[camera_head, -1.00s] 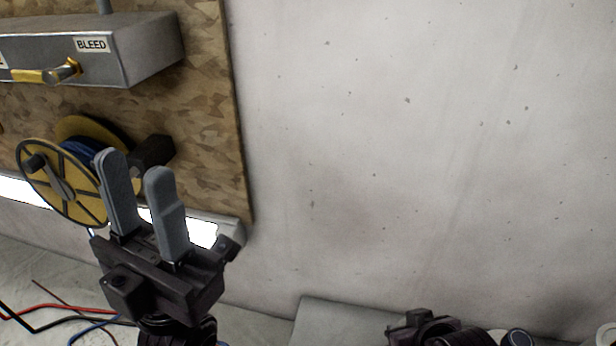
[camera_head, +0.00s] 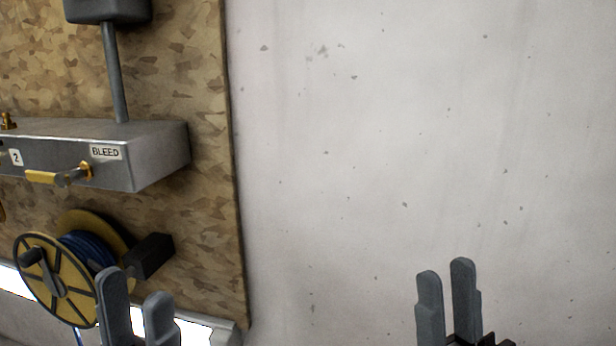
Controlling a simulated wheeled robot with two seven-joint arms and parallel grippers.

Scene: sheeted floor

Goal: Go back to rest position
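My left gripper (camera_head: 137,300) shows at the bottom left, its two grey fingers pointing up with a gap between them. It is open and empty, in front of the lower edge of the chipboard panel. My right gripper (camera_head: 446,290) shows at the bottom right in front of the bare wall. Its two fingers stand upright with a narrow gap and nothing between them. The bodies of both grippers are mostly cut off by the bottom edge of the view.
A chipboard panel (camera_head: 205,60) on the left carries a grey metal box (camera_head: 160,160) with a "BLEED" label and a yellow-handled valve (camera_head: 58,177). Below is a yellow reel (camera_head: 50,280) with blue hose. A light strip (camera_head: 195,332) runs underneath. The pale wall (camera_head: 340,150) is clear.

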